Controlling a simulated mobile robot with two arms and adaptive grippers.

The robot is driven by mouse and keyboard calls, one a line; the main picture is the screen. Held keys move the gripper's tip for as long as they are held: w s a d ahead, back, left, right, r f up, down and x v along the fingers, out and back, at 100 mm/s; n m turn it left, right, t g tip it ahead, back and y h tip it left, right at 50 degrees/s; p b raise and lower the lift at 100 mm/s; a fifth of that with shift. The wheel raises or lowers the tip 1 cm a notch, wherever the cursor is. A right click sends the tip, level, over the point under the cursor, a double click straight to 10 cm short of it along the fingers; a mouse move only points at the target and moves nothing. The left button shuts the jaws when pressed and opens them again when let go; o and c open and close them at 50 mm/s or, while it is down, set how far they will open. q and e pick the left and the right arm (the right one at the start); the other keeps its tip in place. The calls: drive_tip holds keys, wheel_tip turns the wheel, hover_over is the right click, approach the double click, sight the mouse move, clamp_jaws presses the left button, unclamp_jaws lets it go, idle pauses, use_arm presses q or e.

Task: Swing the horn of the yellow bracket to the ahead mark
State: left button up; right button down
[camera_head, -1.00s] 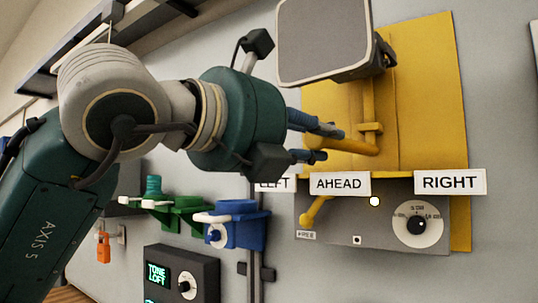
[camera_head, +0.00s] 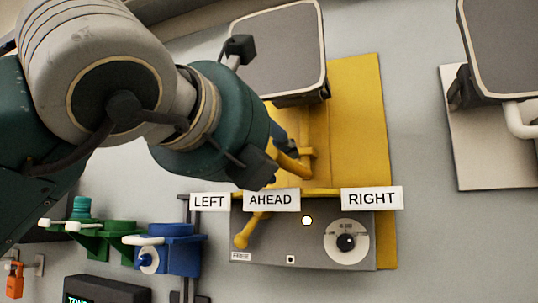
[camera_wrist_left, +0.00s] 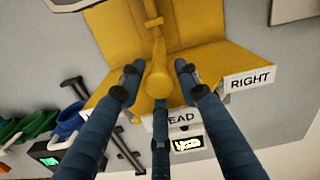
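The yellow bracket (camera_head: 360,120) is mounted on the wall with a grey horn (camera_head: 277,50) on its upper left. A yellow bar (camera_head: 293,166) sticks out from it, above the AHEAD label (camera_head: 271,199). A yellow knobbed pointer (camera_head: 243,240) hangs below, between the LEFT (camera_head: 210,201) and AHEAD labels. My left gripper (camera_wrist_left: 159,90) is open, its blue fingers spread around the knob end (camera_wrist_left: 159,80) of the bar with gaps on both sides. In the head view my wrist hides most of the fingers. My right gripper is not in view.
A grey box (camera_head: 320,250) with a white dial (camera_head: 346,241) and a lit lamp (camera_head: 307,220) sits under the labels. The RIGHT label (camera_head: 372,200) is at its right. Green (camera_head: 115,240) and blue (camera_head: 180,255) brackets are at lower left. Another horn (camera_head: 500,50) is at upper right.

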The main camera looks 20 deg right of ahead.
use_arm(q)
drive_tip(key=shift+a, duration=0.1)
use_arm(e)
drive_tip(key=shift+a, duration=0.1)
use_arm(q)
drive_tip(key=shift+r, duration=0.1)
drive_tip(key=v, duration=1.2)
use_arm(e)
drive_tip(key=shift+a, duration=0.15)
